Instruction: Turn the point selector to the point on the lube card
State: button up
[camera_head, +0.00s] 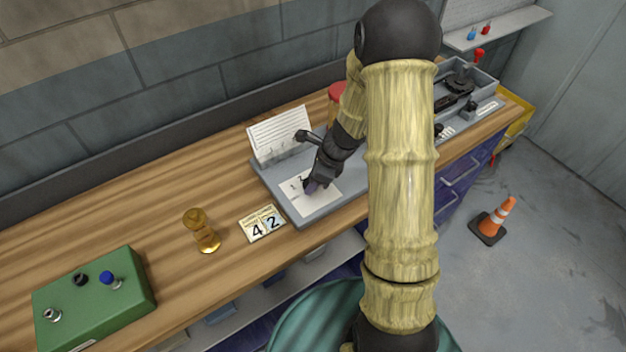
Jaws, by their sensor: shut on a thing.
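A grey panel (325,210) lies on the wooden bench, with a white dial plate (297,203) on it. A few small marks show on the plate, too small to read surely. My gripper (310,187) reaches down over this plate and is shut on the point selector, whose knob is mostly hidden by the fingers. Which mark the selector points to cannot be told. A white card with printed lines (279,134) stands upright at the panel's back; its text is too small to read. It looks like the lube card.
A green box with knobs (95,300) is at the front left. My arm hides much of the bench's right part. An orange cone (494,220) stands on the floor.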

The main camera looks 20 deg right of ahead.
jog(key=shift+w+d+r, duration=0.1)
jog(key=o, duration=1)
jog(key=shift+c, duration=0.2)
jog(key=v, duration=1.7)
jog(key=shift+p, duration=0.45)
jog(key=shift+r, duration=0.1)
jog(key=s+a+f+n+h, duration=0.1)
jog(key=s+a+n+h, duration=0.1)
jog(key=s+n, duration=0.4)
jog(key=s+a+f+n+h, duration=0.1)
jog(key=s+a+n, duration=0.3)
jog(key=n, duration=1.3)
jog(key=shift+s+a+t+h, duration=0.25)
jog(key=shift+s+h, duration=0.25)
jog(key=shift+s, duration=0.5)
